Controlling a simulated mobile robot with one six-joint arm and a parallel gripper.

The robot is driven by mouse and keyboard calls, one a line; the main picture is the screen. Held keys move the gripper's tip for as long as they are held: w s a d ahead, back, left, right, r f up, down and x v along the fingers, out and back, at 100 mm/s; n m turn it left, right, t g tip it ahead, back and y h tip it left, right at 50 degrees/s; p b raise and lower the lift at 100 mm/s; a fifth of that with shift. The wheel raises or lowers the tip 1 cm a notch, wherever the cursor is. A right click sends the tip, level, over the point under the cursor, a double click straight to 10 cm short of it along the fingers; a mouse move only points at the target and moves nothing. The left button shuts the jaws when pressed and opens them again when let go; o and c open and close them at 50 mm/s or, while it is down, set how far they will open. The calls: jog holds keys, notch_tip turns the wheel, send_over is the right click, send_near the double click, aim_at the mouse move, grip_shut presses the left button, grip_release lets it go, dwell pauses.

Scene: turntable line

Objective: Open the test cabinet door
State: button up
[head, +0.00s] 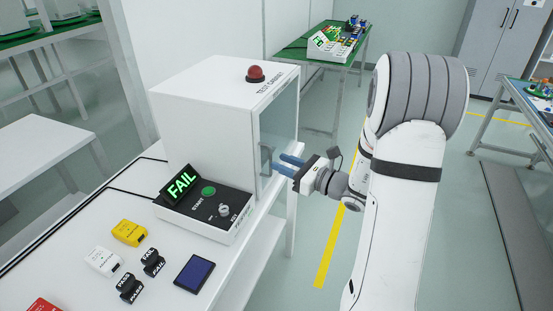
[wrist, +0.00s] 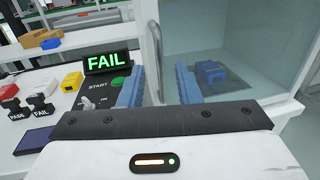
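The test cabinet (head: 205,110) is a white box on the bench with a red dome on top. Its glass door (head: 281,120) is on the right-hand face and looks closed. An upright bar handle (wrist: 157,58) runs along the door's left side in the wrist view; its lower end is hidden. My gripper (head: 279,163) has blue fingers and is beside the door at handle height. In the wrist view the fingers (wrist: 158,84) are apart, one on either side of the handle. I cannot tell whether they touch it. A blue block (wrist: 210,73) shows through the glass.
A control box (head: 205,212) with a lit FAIL sign (head: 181,185) stands before the cabinet. A yellow block (head: 129,232), a white block (head: 103,261), black stamps and a dark blue pad (head: 194,274) lie on the bench. Open floor is right of the bench.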

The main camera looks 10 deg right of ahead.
jog(key=shift+x, duration=1.6)
grip_shut()
jog(key=shift+s+d, duration=0.1)
